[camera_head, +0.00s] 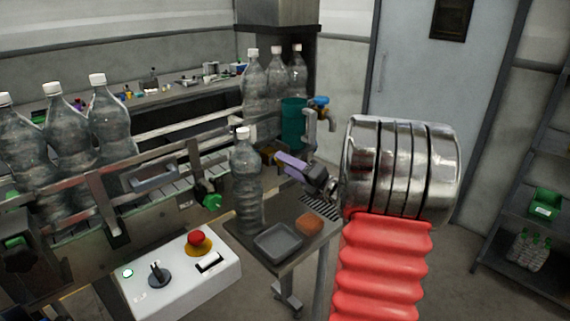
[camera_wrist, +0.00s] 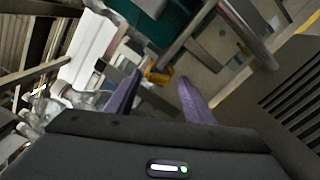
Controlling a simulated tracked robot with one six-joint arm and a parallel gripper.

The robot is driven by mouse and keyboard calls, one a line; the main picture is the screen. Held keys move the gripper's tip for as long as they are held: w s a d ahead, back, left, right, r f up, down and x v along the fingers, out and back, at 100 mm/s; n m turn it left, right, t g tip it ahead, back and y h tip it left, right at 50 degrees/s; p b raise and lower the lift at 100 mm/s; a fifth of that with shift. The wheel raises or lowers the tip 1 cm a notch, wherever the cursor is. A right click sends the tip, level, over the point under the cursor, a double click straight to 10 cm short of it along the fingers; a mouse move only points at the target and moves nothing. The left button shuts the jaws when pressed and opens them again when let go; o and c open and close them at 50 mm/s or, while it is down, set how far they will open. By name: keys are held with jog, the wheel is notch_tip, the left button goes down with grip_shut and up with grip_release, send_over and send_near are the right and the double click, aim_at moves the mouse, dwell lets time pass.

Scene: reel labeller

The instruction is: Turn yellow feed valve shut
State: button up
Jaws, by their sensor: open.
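The yellow feed valve (camera_wrist: 156,74) shows in the wrist view, just beyond and between the two purple fingertips. In the head view a small yellow part (camera_head: 268,157) shows just left of the fingertips, behind the bottle on the small table; most of it is hidden. My gripper (camera_head: 281,160) is open, with its purple fingers pointing left toward the yellow part. In the wrist view my gripper (camera_wrist: 157,83) has a clear gap between its fingers, with nothing held. I cannot tell whether either finger touches the valve, nor how far the valve is turned.
A clear bottle (camera_head: 246,185) stands close to my fingers on a small table with a grey tray (camera_head: 278,241) and an orange item (camera_head: 309,224). A teal container (camera_head: 292,122) and a blue-handled tap (camera_head: 321,101) are behind. A control box (camera_head: 180,279) sits front left.

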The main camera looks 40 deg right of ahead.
jog(key=shift+w, duration=0.95)
jog(key=c, duration=1)
